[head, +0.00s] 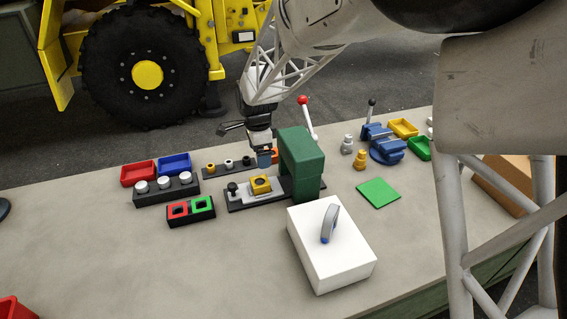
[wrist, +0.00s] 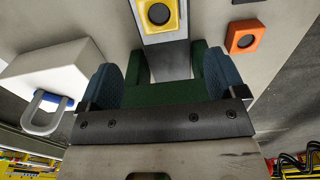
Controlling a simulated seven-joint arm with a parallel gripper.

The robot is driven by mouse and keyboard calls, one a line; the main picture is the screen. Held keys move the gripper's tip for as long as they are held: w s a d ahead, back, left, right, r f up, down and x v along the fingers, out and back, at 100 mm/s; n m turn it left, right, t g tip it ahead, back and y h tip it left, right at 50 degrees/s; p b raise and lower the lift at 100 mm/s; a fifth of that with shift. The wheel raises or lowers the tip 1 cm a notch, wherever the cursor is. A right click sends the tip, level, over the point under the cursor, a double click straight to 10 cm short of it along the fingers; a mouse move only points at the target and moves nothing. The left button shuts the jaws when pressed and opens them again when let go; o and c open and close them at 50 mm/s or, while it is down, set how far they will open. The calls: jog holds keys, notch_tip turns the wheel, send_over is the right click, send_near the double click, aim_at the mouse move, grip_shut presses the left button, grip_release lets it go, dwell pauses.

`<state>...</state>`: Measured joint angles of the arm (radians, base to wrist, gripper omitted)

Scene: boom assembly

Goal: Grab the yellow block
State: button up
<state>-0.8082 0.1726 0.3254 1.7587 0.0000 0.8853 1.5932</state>
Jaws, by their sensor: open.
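The yellow block (head: 261,184) has a dark round hole in its top. It sits on the light plate of a dark-based fixture (head: 237,200), left of the green press frame (head: 301,165). It also shows at the top edge of the wrist view (wrist: 158,14), partly cut off. My gripper (head: 264,160) is above the table, beyond the block and beside the green frame. In the wrist view my gripper (wrist: 164,82) has its two blue fingertips wide apart with nothing held. The green frame (wrist: 165,94) shows between and below them, and the block lies apart from them.
An orange block (wrist: 245,37) lies near the fixture. A white box with a handle (head: 330,250) stands in front of the green frame. A red-knobbed lever (head: 306,115) rises behind it. A blue vise (head: 385,146) stands right. The front left table is clear.

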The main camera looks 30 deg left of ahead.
aim_at(262, 182)
jog(key=shift+f, duration=1.95)
jog(key=shift+f, duration=1.3)
jog(key=shift+f, duration=2.6)
jog(key=c, duration=1.2)
